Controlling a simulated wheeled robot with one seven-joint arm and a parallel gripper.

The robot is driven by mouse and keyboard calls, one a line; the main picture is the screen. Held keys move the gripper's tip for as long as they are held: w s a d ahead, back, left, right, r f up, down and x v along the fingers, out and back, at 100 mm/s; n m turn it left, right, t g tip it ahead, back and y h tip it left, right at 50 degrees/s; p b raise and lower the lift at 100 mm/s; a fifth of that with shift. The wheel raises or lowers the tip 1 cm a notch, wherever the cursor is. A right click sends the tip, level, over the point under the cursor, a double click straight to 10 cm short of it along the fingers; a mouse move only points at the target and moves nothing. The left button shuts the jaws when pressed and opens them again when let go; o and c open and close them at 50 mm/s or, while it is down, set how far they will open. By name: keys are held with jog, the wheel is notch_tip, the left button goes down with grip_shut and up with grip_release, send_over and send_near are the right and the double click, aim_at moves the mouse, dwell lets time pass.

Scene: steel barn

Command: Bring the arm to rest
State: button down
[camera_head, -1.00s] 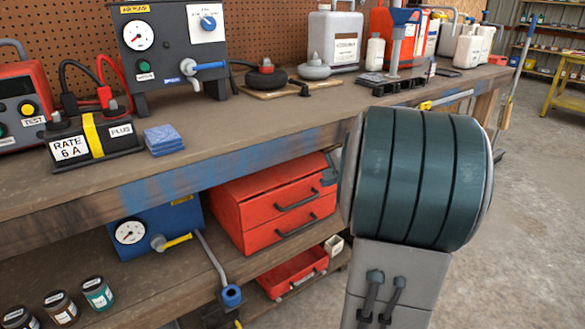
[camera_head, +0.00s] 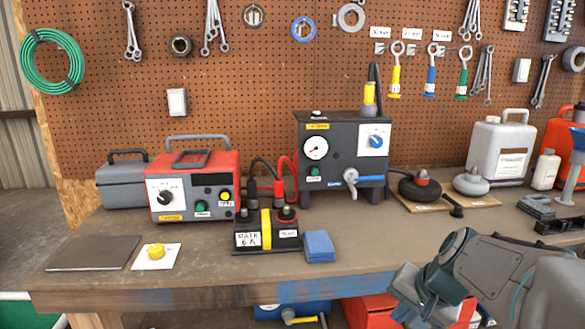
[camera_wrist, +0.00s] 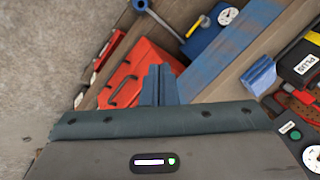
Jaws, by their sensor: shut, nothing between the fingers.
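My gripper (camera_wrist: 158,84) is shut and empty, its two blue-grey fingers pressed together in the wrist view. It points down past the bench's front edge, with the red drawer box (camera_wrist: 140,70) beyond it. In the head view my gripper (camera_head: 402,292) is at the lower right, in front of the bench edge, partly cut off by the picture's bottom. My arm fills the lower right corner. I cannot tell the exact gap between my gripper and the bench edge.
The wooden bench (camera_head: 200,262) holds a red tester (camera_head: 194,186), a black battery block (camera_head: 266,237), a blue cloth stack (camera_head: 320,246) and a dark gauge unit (camera_head: 343,155). A pegboard (camera_head: 235,95) with tools rises behind.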

jog(key=s+a+r+n+g+h+p, duration=0.1)
jog(key=s+a+r+n+p, duration=0.1)
jog(key=s+r+p, duration=0.3)
jog(key=s+a+r+n+h+p, duration=0.1)
jog(key=s+a+r+n+p, duration=0.2)
jog(key=s+r+n+p, duration=0.2)
jog(key=shift+s+a+r+g+p, duration=0.35)
jog(key=shift+r+p, duration=0.45)
jog(key=shift+p, duration=0.4)
